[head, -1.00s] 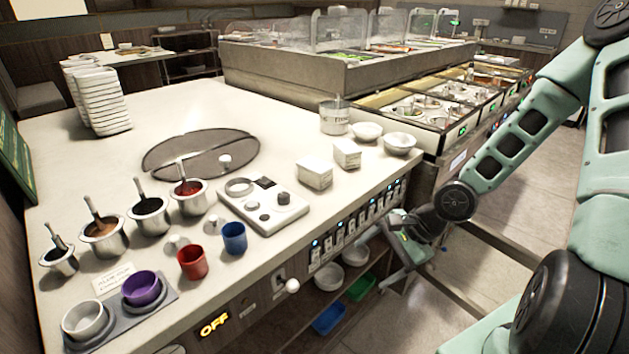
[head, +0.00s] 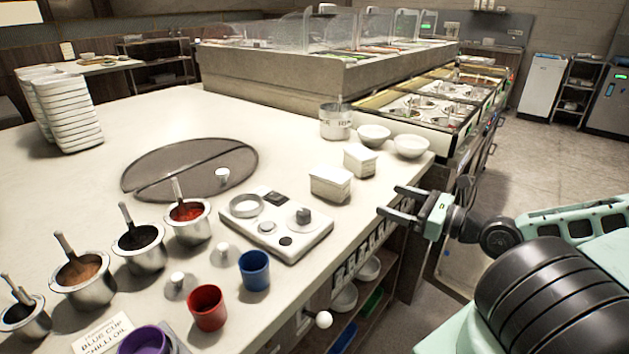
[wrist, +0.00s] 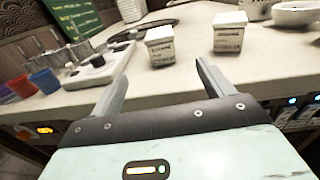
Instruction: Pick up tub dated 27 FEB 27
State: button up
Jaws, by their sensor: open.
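Two small white lidded tubs stand upright near the counter's right edge. The nearer tub (head: 330,184) also shows in the wrist view (wrist: 162,48), and the farther tub (head: 360,160) is to the right in the wrist view (wrist: 229,33). Both have printed labels facing the wrist camera, but the dates are too small to read, so I cannot tell which is 27 FEB 27. My gripper (head: 391,201) is open and empty, apart from both tubs, off the counter's right edge. In the wrist view the nearer tub appears ahead, between my fingers (wrist: 160,72).
White bowls (head: 374,135) and a metal pot (head: 336,122) stand behind the tubs. A white control panel (head: 275,226) lies left of them, with blue (head: 254,270) and red (head: 207,307) cups in front. The counter edge lies between my gripper and the tubs.

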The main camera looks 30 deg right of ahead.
aim_at(330, 178)
jog(key=p+x, duration=0.2)
jog(key=x, duration=1.5)
jog(key=shift+w, duration=0.3)
jog(key=c, duration=1.3)
